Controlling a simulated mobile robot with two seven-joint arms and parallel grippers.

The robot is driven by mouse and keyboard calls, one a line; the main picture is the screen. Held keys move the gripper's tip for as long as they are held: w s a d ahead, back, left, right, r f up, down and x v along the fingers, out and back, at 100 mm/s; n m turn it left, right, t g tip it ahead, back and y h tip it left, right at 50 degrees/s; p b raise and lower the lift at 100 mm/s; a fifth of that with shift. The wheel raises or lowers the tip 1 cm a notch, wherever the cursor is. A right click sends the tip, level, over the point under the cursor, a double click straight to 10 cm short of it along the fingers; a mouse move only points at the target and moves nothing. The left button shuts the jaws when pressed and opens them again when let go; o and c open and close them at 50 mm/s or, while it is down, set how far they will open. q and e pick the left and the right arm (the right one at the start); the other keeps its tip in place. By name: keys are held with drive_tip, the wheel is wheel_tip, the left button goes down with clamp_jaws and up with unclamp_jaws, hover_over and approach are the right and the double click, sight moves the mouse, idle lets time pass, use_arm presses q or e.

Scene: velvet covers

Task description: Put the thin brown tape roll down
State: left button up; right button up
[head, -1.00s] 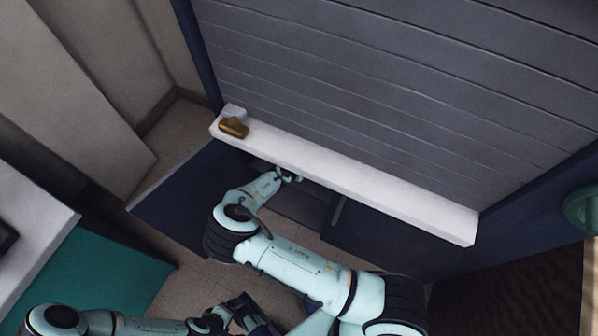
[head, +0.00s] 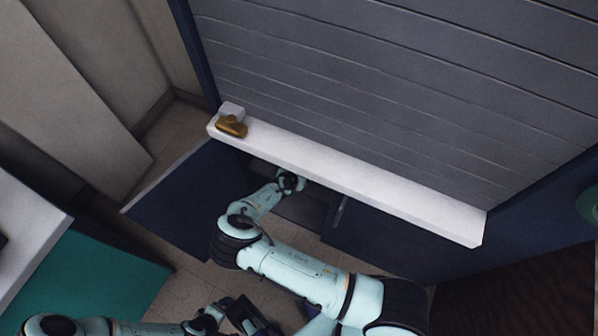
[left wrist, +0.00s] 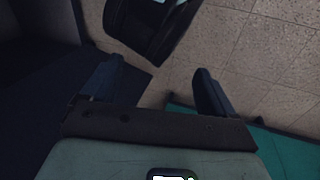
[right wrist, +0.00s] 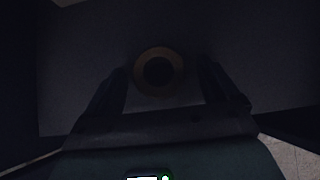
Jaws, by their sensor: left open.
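The thin brown tape roll (right wrist: 139,72) shows as a dim ring in the right wrist view. It lies on the dark floor of the cabinet (right wrist: 265,75), just beyond my fingertips. My right gripper (right wrist: 163,82) is open, with its fingers apart and a gap on each side of the roll. In the head view the right arm reaches under the white ledge, and the ledge and wrist hide the fingers and the roll. My left gripper (left wrist: 158,82) is open and empty; it also shows at the bottom of the head view (head: 246,314).
The white ledge (head: 350,185) runs above the open cabinet. A dark blue door (head: 185,195) stands open at left. A teal panel (head: 85,280) is at lower left.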

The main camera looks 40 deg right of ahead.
drive_tip(key=shift+r, duration=0.1)
use_arm(q)
drive_tip(key=s+d+r+g+p, duration=0.1)
drive_tip(key=s+d+r+p, duration=0.1)
drive_tip(key=s+r+p, duration=0.1)
drive_tip(key=shift+s+r+h, duration=0.3)
drive_tip(key=shift+s, duration=0.5)
use_arm(e)
drive_tip(key=v, duration=1.2)
drive_tip(key=shift+s, duration=0.1)
